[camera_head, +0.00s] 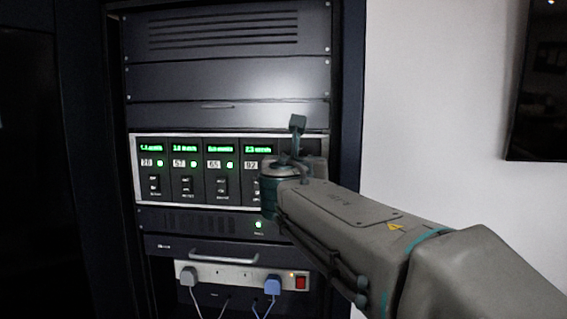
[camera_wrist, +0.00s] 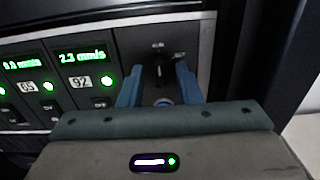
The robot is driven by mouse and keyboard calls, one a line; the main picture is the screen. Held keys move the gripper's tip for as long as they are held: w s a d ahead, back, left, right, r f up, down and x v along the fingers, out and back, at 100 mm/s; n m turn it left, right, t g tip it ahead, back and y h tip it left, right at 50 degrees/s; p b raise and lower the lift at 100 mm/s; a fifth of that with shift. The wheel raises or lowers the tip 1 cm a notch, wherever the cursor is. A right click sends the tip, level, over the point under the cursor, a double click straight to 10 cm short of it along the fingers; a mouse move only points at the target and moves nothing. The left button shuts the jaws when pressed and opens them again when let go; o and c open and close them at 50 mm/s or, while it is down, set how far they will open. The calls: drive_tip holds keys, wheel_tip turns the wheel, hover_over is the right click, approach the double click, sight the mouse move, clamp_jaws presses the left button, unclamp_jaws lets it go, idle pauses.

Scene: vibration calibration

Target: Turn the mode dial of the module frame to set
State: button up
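The module frame (camera_head: 135,172) is a silver-edged row of dark modules with green readouts, fixed in the rack. Its right end, a dark panel (camera_wrist: 130,42), shows in the wrist view. The mode dial (camera_wrist: 162,74) is a small black knob on this panel, with small labels above it and to its upper right. Its exact pointing is hard to tell. My gripper (camera_wrist: 159,68) is open, with one blue finger on each side of the dial. I cannot tell whether either finger touches it. In the head view my arm hides the dial.
Modules left of the dial have green lights and small switches (camera_head: 187,185). Below are a dark unit with a handle (camera_head: 223,257) and a power strip (camera_head: 240,273) with plugs and a red switch. The rack's right post (camera_head: 347,100) stands close to my arm.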

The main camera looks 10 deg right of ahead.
drive_tip(key=c, duration=0.6)
drive_tip(key=shift+c, duration=0.2)
drive_tip(key=shift+f+b, duration=0.1)
drive_tip(key=shift+b, duration=0.2)
drive_tip(key=shift+d+f+m+b, duration=0.1)
drive_tip(key=shift+d+m+b, duration=0.05)
drive_tip(key=shift+m+b, duration=5.05)
drive_tip(key=shift+m+p, duration=0.8)
drive_tip(key=shift+m, duration=0.1)
